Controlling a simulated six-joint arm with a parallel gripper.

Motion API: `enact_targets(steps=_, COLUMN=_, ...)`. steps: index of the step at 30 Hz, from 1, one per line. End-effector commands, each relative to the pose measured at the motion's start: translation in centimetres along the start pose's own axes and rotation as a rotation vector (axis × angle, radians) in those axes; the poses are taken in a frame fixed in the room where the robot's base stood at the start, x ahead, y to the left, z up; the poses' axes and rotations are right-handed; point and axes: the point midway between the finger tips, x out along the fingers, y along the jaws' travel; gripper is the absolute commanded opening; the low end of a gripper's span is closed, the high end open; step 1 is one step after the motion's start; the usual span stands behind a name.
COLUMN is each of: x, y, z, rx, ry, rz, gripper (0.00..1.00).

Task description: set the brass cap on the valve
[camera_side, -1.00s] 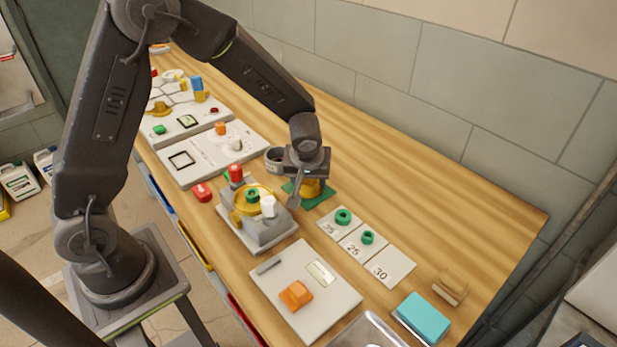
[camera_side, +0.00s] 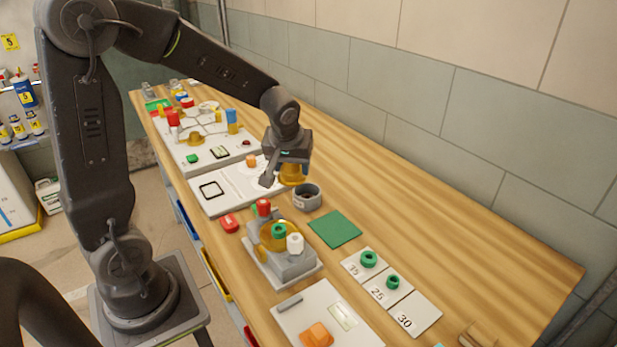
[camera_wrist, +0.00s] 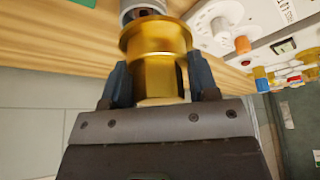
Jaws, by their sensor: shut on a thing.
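My gripper (camera_side: 282,174) is shut on the brass cap (camera_side: 293,176), a shiny flanged piece. The wrist view shows the cap (camera_wrist: 160,75) between the two dark fingers of my gripper (camera_wrist: 160,84), its wide rim away from the palm. In the side view, I hold it beyond the grey round cup (camera_side: 307,202), near the white panel's right edge. A grey valve-like block (camera_side: 284,262) stands on a white base nearer the camera. It carries a brass ring and red, green and white knobs. I cannot tell for certain which fitting is the valve.
The green mat (camera_side: 335,229) is bare. White panels (camera_side: 212,192) with small parts line the bench's left side. Two green rings (camera_side: 368,259) lie on numbered cards. A red piece (camera_side: 229,223) lies left of the grey block. The bench's right side is clear along the wall.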

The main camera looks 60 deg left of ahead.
Motion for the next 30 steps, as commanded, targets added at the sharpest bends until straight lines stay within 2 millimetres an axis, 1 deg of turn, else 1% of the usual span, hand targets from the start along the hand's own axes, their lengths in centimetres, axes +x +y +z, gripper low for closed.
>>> enact_targets(steps=2, x=-1.1, y=0.0, z=0.6, rx=0.003, ry=0.002, rz=0.003, gripper=0.24)
enact_targets(steps=4, x=-2.4, y=0.3, z=1.8, rx=0.009, ry=0.001, rz=0.007, gripper=0.24)
enact_targets(steps=10, x=-6.6, y=0.9, z=6.8, rx=0.012, ry=0.0, rz=0.008, gripper=0.24)
enact_targets(steps=12, x=-7.7, y=0.8, z=8.3, rx=0.01, ry=0.0, rz=0.007, gripper=0.24)
enact_targets(steps=15, x=-8.7, y=0.5, z=9.7, rx=0.006, ry=0.001, rz=0.004, gripper=0.24)
enact_targets(steps=18, x=-9.0, y=0.3, z=10.4, rx=0.003, ry=0.001, rz=0.001, gripper=0.24)
enact_targets(steps=20, x=-8.9, y=0.3, z=10.6, rx=0.001, ry=0.001, rz=-0.001, gripper=0.24)
enact_targets(steps=23, x=-8.3, y=0.3, z=10.8, rx=0.001, ry=0.0, rz=-0.002, gripper=0.24)
enact_targets(steps=30, x=-6.3, y=0.3, z=11.7, rx=0.001, ry=-0.001, rz=-0.003, gripper=0.24)
